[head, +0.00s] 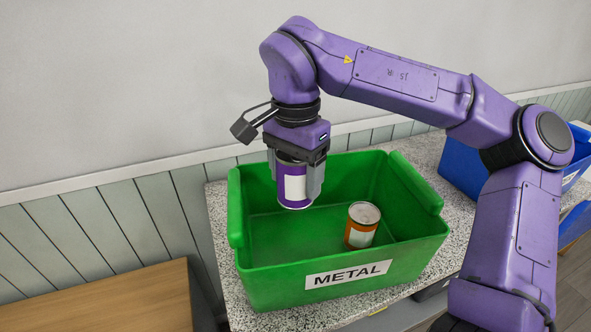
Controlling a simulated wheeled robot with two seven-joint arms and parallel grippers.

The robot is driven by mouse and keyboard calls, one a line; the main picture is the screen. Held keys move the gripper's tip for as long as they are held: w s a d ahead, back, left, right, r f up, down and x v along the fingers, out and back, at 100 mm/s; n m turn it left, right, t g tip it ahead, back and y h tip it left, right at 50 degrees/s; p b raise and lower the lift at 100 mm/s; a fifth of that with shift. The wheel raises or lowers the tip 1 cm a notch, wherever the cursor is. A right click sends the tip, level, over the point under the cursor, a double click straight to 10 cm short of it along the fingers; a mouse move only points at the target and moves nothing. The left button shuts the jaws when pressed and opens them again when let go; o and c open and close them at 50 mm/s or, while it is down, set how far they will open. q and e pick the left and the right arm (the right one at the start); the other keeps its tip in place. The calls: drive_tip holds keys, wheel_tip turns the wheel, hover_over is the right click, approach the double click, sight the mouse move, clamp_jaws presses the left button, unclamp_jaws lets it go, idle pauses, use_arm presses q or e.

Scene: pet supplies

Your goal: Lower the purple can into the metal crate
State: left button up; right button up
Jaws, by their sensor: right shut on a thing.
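The purple can (293,188) has a pale label and hangs upright between the fingers of my right gripper (296,178). The gripper is shut on it and points down. The can is at the left part of the green metal crate (262,284), its lower end inside the crate's outline. I cannot tell how far it is above the crate floor. The crate has a white label reading METAL on its front. An orange can (361,226) with a metal lid stands upright in the crate, right of the purple can and apart from it. My left gripper is out of view.
The crate stands on a speckled counter (226,256) against a panelled wall. Blue bins (464,172) are at the right, partly behind my right arm. A wooden surface (110,300) is at the lower left. The crate floor left of the orange can looks free.

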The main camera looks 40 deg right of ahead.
sight(295, 197)
wheel_tip(295, 197, down, 12)
drive_tip(key=b, duration=0.6)
drive_tip(key=shift+r, duration=0.15)
idle(0.8)
drive_tip(key=shift+f+b, duration=1.15)
drive_tip(key=shift+f, duration=0.85)
idle(1.2)
drive_tip(key=o, duration=1.1)
drive_tip(key=shift+r, duration=0.1)
wheel_tip(295, 197, up, 10)
drive_tip(key=shift+r+p, duration=0.2)
drive_tip(key=shift+p, duration=0.6)
